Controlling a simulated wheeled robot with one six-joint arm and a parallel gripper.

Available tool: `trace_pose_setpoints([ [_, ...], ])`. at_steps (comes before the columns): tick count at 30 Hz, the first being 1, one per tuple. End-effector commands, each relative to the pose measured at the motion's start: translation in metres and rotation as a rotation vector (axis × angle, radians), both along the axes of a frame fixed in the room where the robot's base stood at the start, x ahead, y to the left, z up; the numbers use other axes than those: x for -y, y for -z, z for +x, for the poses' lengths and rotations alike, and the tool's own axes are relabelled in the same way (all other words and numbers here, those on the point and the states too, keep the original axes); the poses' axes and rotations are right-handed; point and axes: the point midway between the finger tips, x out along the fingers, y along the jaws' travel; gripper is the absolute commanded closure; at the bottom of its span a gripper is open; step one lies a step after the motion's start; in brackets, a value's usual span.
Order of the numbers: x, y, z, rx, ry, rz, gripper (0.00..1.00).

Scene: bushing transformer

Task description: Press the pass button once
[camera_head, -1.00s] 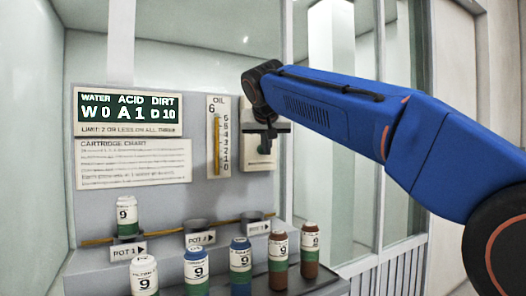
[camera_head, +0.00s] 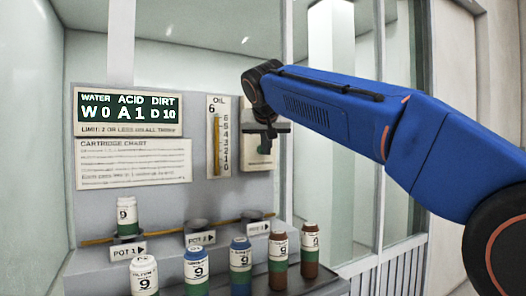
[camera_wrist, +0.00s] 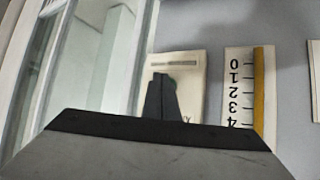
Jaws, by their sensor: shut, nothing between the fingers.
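The pale button plate (camera_head: 258,161) is on the grey panel, right of the oil gauge (camera_head: 218,137). My gripper (camera_head: 264,149) is in front of this plate, shut and empty. In the wrist view the shut fingers (camera_wrist: 160,97) cover part of the plate (camera_wrist: 189,65). The display (camera_head: 128,110) reads water 0, acid 1, dirt 10.
A cartridge chart (camera_head: 133,162) is under the display. A white and green cartridge (camera_head: 127,217) stands in pot 1. The other two pots look empty. Several cartridges stand along the front ledge, below my gripper. A glazed frame is at the right.

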Motion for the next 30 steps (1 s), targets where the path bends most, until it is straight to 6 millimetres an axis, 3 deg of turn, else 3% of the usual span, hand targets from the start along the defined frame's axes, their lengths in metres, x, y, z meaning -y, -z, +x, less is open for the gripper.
trace_pose_setpoints([
  [30,-0.0051,-0.0003,0.0077,0.000,0.000,0.000,1.00],
])
